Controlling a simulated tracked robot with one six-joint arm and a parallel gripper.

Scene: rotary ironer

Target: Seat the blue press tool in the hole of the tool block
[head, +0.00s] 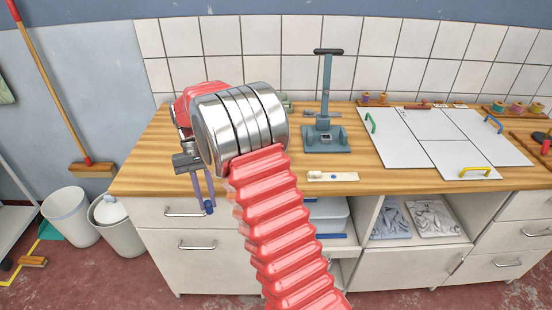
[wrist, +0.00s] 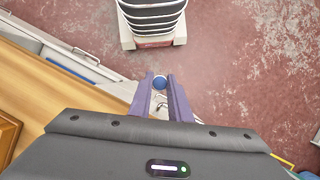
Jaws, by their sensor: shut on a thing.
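My gripper (head: 204,199) hangs in front of the left part of the counter's front edge, its purple fingers pointing down. It is shut on the blue press tool (head: 209,208), whose rounded blue end shows at the fingertips, also in the wrist view (wrist: 159,82). The rest of the tool is hidden or too small to make out. A pale block (head: 332,176) lies near the counter's front edge, right of my gripper and apart from it. It has a small dark spot and a blue mark; it looks like the tool block, but its hole is not clear.
A teal hand press (head: 326,140) with a tall column stands behind the pale block. White panels (head: 405,150) with coloured handles lie to the right. The wooden counter (head: 145,165) has a drawer front below. White bins (head: 68,215) stand on the floor at left.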

